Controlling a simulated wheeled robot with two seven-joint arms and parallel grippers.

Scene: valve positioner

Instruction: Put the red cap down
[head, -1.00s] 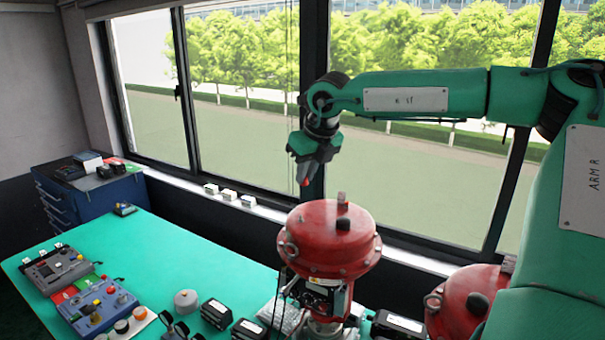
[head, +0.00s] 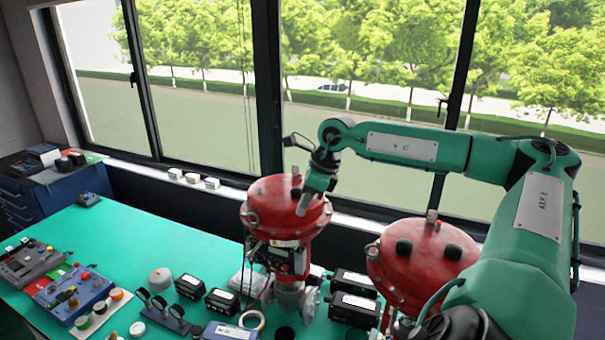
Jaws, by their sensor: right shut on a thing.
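Whether the fingers or the cap touch the dome, I cannot tell. My left gripper is not in view.
A second red actuator (head: 420,268) with black plugs on top stands to the right, close to my arm. The green table (head: 150,240) holds control boxes, coloured knobs and several black modules (head: 354,308). Its back left part is clear. White blocks (head: 192,178) sit on the windowsill.

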